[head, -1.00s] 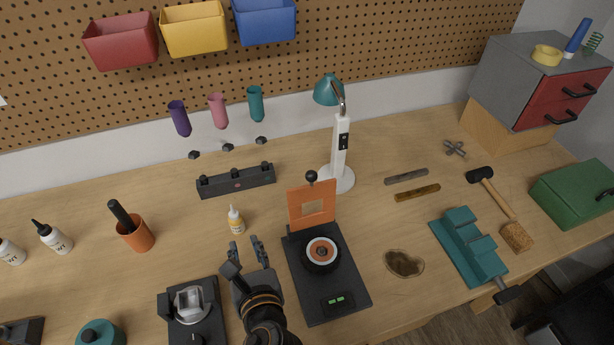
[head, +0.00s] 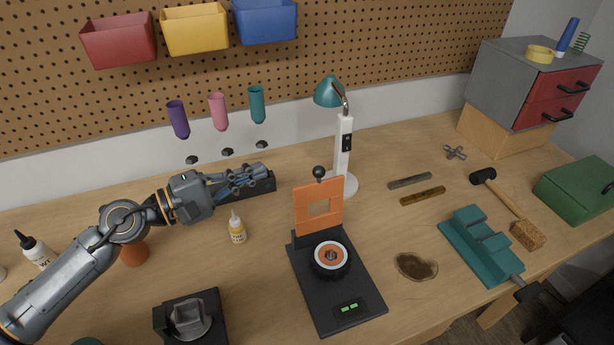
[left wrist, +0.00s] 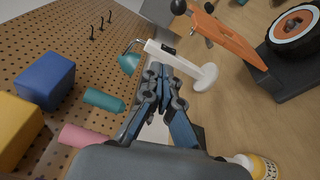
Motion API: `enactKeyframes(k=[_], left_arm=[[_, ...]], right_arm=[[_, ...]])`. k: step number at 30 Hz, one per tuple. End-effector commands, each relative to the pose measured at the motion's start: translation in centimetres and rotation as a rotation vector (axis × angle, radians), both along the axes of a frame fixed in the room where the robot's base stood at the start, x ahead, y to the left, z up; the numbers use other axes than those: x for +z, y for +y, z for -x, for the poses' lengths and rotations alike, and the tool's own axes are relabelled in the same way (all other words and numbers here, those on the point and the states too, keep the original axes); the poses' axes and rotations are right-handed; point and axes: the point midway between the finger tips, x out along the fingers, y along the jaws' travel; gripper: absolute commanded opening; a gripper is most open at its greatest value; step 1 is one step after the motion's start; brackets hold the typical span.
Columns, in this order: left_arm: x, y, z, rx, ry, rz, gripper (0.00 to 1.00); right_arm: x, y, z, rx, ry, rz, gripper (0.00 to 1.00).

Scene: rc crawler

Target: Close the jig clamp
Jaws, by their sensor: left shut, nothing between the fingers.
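The jig (head: 310,275) is a black base on the bench with a wheel (head: 330,259) with an orange hub lying on it. The clamp is open. In the left wrist view the orange plate (left wrist: 235,40) and the wheel (left wrist: 292,30) show at the upper right. My left gripper (head: 262,171) is shut and empty, in the air to the left of the knob and apart from it. My right gripper is not in view.
A white lamp (head: 342,150) with a teal shade stands close behind the clamp plate. A small yellow-labelled bottle (head: 237,229) stands left of the jig. A teal vise (head: 480,245) is at the right.

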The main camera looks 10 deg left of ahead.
Motion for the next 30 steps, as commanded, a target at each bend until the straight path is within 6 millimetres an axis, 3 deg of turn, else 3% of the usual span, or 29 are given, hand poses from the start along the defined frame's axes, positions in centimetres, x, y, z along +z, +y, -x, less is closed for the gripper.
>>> enactKeyframes(k=[8, 23, 30], left_arm=[[0.4, -0.7, -0.7, -0.029, -0.006, -0.047, 0.00], [0.3, -7.3, -6.9, -0.030, -0.006, -0.045, 0.00], [0.6, -8.3, -4.0, -0.031, -0.001, -0.047, 0.00]], right_arm=[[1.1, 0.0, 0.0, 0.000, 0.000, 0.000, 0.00], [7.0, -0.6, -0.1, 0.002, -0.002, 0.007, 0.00], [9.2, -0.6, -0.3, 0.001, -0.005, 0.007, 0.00]])
